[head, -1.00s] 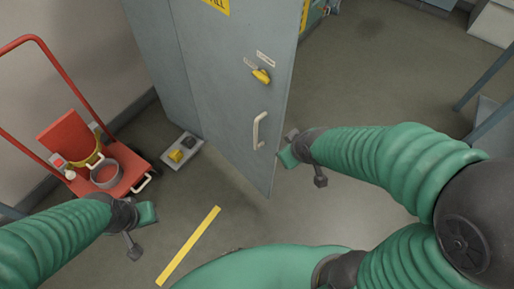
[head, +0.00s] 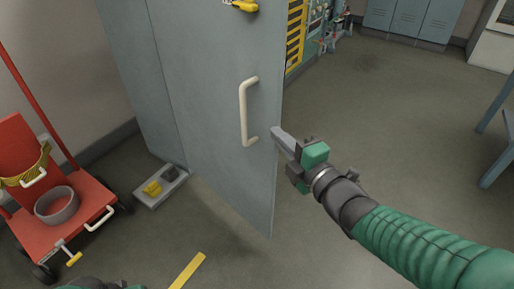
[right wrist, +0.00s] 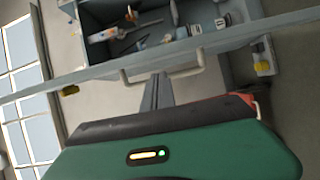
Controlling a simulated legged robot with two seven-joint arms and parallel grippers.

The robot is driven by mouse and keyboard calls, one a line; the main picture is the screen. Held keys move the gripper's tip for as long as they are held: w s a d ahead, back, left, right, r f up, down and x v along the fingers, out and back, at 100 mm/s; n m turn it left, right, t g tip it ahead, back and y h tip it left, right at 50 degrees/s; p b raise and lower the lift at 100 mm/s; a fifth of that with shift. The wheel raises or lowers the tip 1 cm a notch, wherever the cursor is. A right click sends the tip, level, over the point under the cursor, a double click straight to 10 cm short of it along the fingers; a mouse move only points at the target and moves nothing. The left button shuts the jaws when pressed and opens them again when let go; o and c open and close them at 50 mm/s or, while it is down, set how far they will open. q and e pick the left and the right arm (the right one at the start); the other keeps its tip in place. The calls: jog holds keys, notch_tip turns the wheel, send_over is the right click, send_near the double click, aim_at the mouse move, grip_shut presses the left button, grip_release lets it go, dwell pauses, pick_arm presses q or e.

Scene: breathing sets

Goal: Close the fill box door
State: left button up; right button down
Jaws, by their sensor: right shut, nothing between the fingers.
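The grey fill box door (head: 215,120) stands open in the head view, with a pale vertical handle (head: 244,112) and a yellow latch (head: 240,5) above it. My right gripper (head: 279,137) is shut and empty, its tip at the door's free edge, to the right of the handle. I cannot tell if it touches. In the right wrist view, the shut fingers (right wrist: 156,92) point at the door edge (right wrist: 220,43), near the handle (right wrist: 125,77). Only a bit of my left arm's end (head: 100,284) shows at the bottom; its fingers are hidden.
A red cart (head: 85,200) with a grey ring-shaped pan stands at the left. A grey floor box (head: 162,186) with a yellow part lies by the door's base. Lockers (head: 410,18) stand far back. A table (head: 498,95) is at the right edge. Open floor lies right of the door.

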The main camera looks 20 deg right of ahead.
jog(key=w+a+p, duration=0.2)
jog(key=w+p, duration=0.5)
jog(key=w, duration=0.2)
jog(key=shift+w+a, duration=0.3)
jog(key=shift+d, duration=0.1)
